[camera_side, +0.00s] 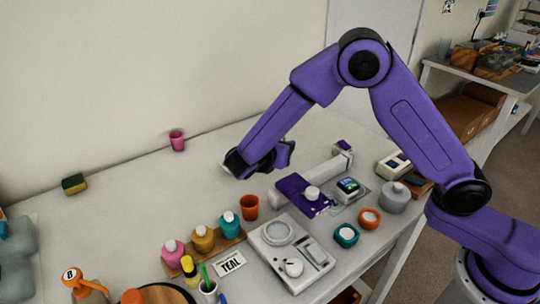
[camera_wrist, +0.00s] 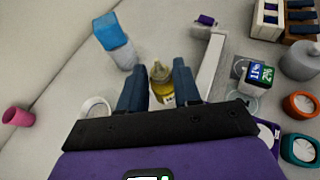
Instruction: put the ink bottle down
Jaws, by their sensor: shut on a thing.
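My gripper (camera_wrist: 158,70) is shut on a small bottle (camera_wrist: 161,88) with yellow contents and a yellowish top. I take it to be the ink bottle. The dark blue fingers stand on either side of it in the wrist view. In the side view my gripper (camera_side: 284,152) is behind the white bar, and the held bottle is mostly hidden there. I cannot tell whether the bottle's base touches the table (camera_wrist: 58,75).
A blue-topped clear container (camera_wrist: 115,40) is close left of the held bottle, and a white bar (camera_wrist: 212,65) is close right. A pink cup (camera_wrist: 17,117) stands farther left. Pink, mustard and teal bottles stand on a wooden rack (camera_side: 218,247) near a TEAL card (camera_side: 229,263).

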